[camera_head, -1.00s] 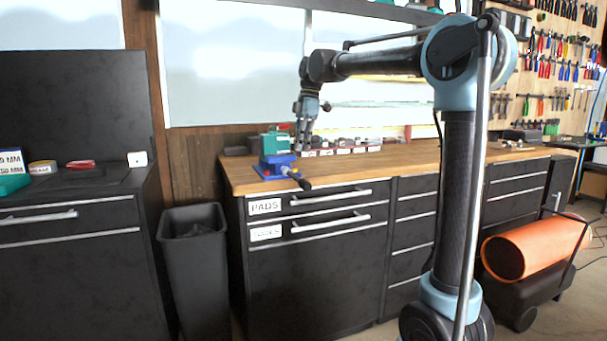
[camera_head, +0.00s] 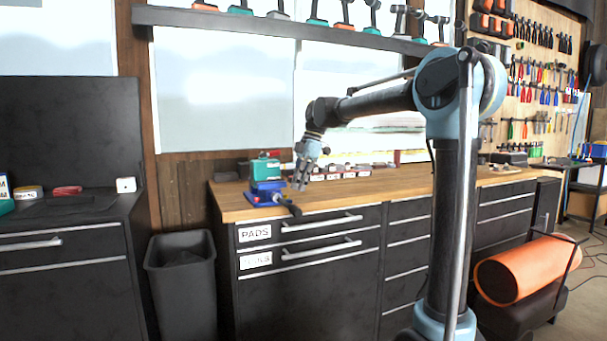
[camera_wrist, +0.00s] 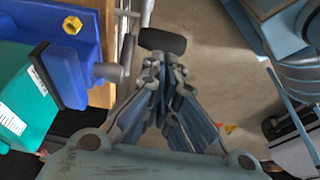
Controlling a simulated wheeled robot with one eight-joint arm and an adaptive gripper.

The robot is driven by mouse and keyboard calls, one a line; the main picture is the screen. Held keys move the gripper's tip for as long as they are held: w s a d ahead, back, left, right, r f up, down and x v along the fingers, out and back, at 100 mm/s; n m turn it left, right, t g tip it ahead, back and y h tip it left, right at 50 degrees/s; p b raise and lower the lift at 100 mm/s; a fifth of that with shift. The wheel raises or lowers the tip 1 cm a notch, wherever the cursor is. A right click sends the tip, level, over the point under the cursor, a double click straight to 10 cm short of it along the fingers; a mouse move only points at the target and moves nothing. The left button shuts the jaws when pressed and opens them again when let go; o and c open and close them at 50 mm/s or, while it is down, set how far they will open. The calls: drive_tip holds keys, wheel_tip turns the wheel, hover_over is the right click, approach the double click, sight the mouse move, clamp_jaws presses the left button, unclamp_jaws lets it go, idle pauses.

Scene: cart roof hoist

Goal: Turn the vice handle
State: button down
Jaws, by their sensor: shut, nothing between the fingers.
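The blue vice (camera_head: 268,187) stands at the near left corner of the wooden workbench. Its handle has a black grip (camera_head: 290,207) that sticks out over the bench's front edge. In the wrist view the blue vice body (camera_wrist: 75,50) is at the left, with a grey screw end and rod, and the black grip (camera_wrist: 162,40) is at the top centre. My gripper (camera_head: 301,184) is shut and empty, pointing down just above and right of the handle. In the wrist view its fingertips (camera_wrist: 165,65) appear just below the grip; contact cannot be told.
A teal block (camera_head: 265,169) with a white label stands against the vice. The wooden workbench (camera_head: 400,183) has drawers below and a row of small items at its back. A dark bin (camera_head: 182,275) stands left of it. An orange cylinder (camera_head: 525,268) lies at the right.

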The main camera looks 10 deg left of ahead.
sight(293, 207)
drive_tip(key=shift+x, duration=2.65)
drive_tip(key=shift+a+f, duration=0.1)
drive_tip(key=shift+f, duration=0.35)
